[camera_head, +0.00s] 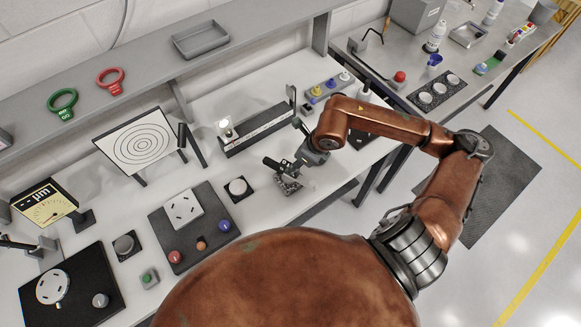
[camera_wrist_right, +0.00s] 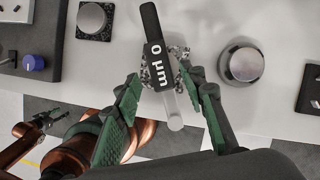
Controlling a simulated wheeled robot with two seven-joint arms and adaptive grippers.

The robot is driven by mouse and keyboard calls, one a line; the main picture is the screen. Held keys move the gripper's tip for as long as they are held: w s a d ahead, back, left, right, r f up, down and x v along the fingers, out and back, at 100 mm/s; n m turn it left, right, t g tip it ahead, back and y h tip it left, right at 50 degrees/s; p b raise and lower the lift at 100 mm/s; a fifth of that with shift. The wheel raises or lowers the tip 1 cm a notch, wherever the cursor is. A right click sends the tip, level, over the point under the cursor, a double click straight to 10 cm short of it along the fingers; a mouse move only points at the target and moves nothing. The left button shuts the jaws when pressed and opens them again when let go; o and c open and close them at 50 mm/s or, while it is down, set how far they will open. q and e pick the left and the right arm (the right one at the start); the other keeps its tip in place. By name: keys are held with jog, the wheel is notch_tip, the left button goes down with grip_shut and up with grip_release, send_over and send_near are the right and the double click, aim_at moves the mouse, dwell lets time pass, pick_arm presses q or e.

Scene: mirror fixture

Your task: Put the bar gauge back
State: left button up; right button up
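The bar gauge (camera_wrist_right: 163,68) is a black bar with a white "0 µm" label and a grey rod at its near end, seen in the right wrist view. A mottled metallic support (camera_wrist_right: 146,74) shows behind it; I cannot tell whether they touch. My right gripper (camera_wrist_right: 162,78) has its green-padded fingers spread, one on each side of the bar. In the head view the right gripper (camera_head: 289,168) is low over the bench, above the support (camera_head: 288,185). At the wrist view's lower left a dark end on a bronze arm (camera_wrist_right: 38,124) looks like my left gripper, too small to read.
A silver knob (camera_wrist_right: 243,63) stands right of the gripper, and a square-based knob (camera_head: 238,187) stands to its left. A long dark rail fixture (camera_head: 260,129) lies behind. A panel with coloured knobs (camera_head: 195,245) is farther left. The bench's front edge is close.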

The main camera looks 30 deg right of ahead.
jog(key=shift+v, duration=2.05)
